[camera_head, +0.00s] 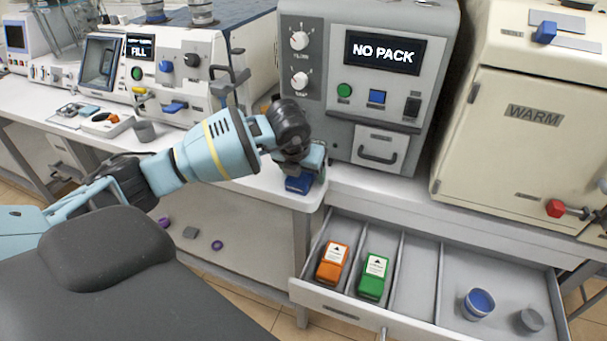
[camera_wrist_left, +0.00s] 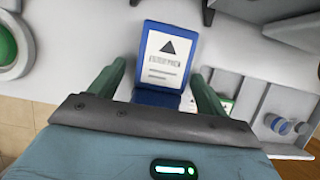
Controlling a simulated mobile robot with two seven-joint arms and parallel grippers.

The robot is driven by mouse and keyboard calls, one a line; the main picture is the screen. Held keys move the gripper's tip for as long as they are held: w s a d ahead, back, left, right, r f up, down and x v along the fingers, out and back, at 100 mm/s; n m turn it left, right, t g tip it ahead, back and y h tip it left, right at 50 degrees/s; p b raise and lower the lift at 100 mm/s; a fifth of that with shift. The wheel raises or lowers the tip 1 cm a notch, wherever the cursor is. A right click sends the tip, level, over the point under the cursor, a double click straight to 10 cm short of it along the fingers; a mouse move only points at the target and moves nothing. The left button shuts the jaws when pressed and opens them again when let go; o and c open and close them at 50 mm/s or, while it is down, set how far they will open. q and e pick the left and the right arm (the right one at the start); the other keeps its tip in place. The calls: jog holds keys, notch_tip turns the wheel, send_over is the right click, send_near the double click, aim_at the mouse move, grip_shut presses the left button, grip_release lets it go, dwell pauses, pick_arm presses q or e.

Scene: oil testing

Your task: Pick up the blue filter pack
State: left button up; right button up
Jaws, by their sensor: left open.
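The blue filter pack (camera_head: 299,184) sits on the white bench top near its front edge, in front of the "NO PACK" machine. In the left wrist view the blue filter pack (camera_wrist_left: 165,55) shows a white label with a black triangle. My left gripper (camera_head: 310,168) is at the pack, above and partly hiding it in the head view. In the wrist view my left gripper (camera_wrist_left: 162,82) is open, with one green finger on each side of the pack's lower part. I cannot tell whether the fingers touch it. My right gripper is not in view.
An open drawer (camera_head: 340,313) below holds an orange pack (camera_head: 333,262), a green pack (camera_head: 374,276), a blue-topped cup (camera_head: 478,304) and a grey cup (camera_head: 530,320). The "NO PACK" machine (camera_head: 320,110) stands close behind. The "WARM" cabinet (camera_head: 520,150) stands to the right.

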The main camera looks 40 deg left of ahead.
pick_arm(q)
jog(key=shift+c, duration=0.3)
jog(key=c, duration=1.1)
jog(key=shift+r, duration=0.6)
notch_tip(320, 180, up, 2)
jog(key=shift+r, duration=0.25)
jog(key=s+d, duration=0.2)
jog(key=s, duration=0.5)
jog(key=s+d+r+b, duration=0.1)
jog(key=s, duration=0.7)
jog(key=shift+s+d+r, duration=0.3)
jog(key=shift+d, duration=0.1)
